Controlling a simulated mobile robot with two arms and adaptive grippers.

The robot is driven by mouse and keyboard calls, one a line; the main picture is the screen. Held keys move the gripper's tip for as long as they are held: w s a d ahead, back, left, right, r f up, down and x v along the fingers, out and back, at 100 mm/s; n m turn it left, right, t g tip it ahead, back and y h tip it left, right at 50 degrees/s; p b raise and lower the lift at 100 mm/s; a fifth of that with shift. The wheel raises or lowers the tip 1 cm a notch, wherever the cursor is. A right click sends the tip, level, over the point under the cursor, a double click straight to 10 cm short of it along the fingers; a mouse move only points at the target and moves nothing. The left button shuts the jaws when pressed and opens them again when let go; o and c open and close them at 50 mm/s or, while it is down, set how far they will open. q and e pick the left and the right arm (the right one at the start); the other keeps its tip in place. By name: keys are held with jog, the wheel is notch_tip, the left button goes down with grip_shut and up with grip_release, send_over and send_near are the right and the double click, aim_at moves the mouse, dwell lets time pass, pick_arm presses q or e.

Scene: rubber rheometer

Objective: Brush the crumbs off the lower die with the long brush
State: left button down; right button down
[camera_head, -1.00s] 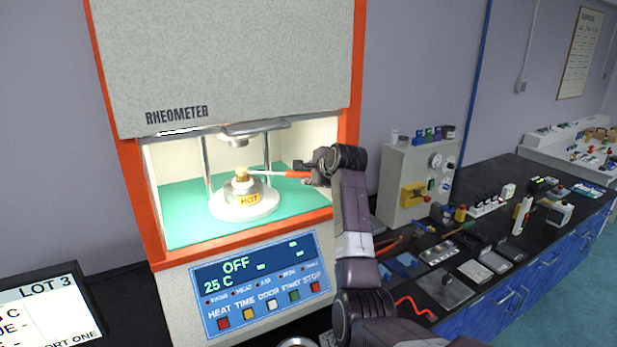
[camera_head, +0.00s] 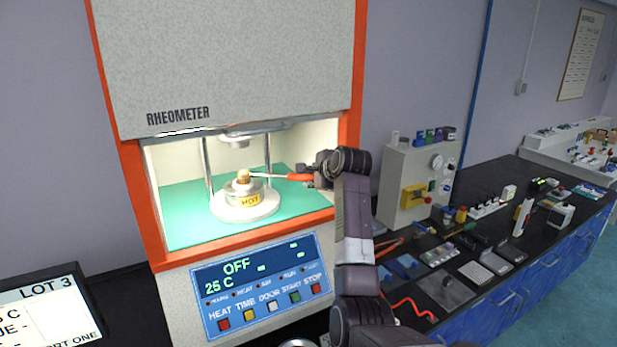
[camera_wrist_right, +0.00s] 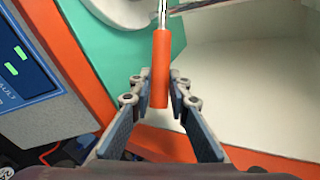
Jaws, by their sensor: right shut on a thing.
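The lower die (camera_head: 226,206) is a round light base with a metal centre and a yellow HOT label, on the green floor of the open rheometer chamber. The long brush has an orange-red handle (camera_head: 299,177), a thin metal shank and a tan bristle head (camera_head: 243,175). The head is at the top of the die's centre; I cannot tell if it touches. My right gripper (camera_head: 318,177) is shut on the handle at the chamber's right side. The right wrist view shows the handle (camera_wrist_right: 160,60) between the fingers (camera_wrist_right: 160,88). Crumbs are too small to make out. My left gripper is out of view.
The upper die (camera_head: 238,141) hangs above, between metal posts. The orange chamber frame (camera_head: 349,85) is close to my right arm. The control panel (camera_head: 262,283) reads OFF and 25 C. A cluttered black bench (camera_head: 455,262) lies to the right.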

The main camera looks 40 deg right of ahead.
jog(key=shift+w+d, duration=0.2)
jog(key=shift+w, duration=0.5)
jog(key=shift+w+d, duration=0.15)
jog(key=shift+w, duration=0.55)
jog(key=shift+s+a, duration=0.2)
jog(key=shift+s, duration=0.55)
jog(key=shift+s+a, duration=0.15)
jog(key=shift+s, duration=0.55)
jog(key=shift+s+d, duration=0.1)
jog(key=shift+d, duration=0.5)
dwell(0.6)
jog(key=shift+r, duration=0.15)
jog(key=shift+r, duration=0.9)
jog(key=s+a, duration=0.3)
jog(key=s, duration=0.6)
jog(key=s+a, duration=0.3)
jog(key=s, duration=0.7)
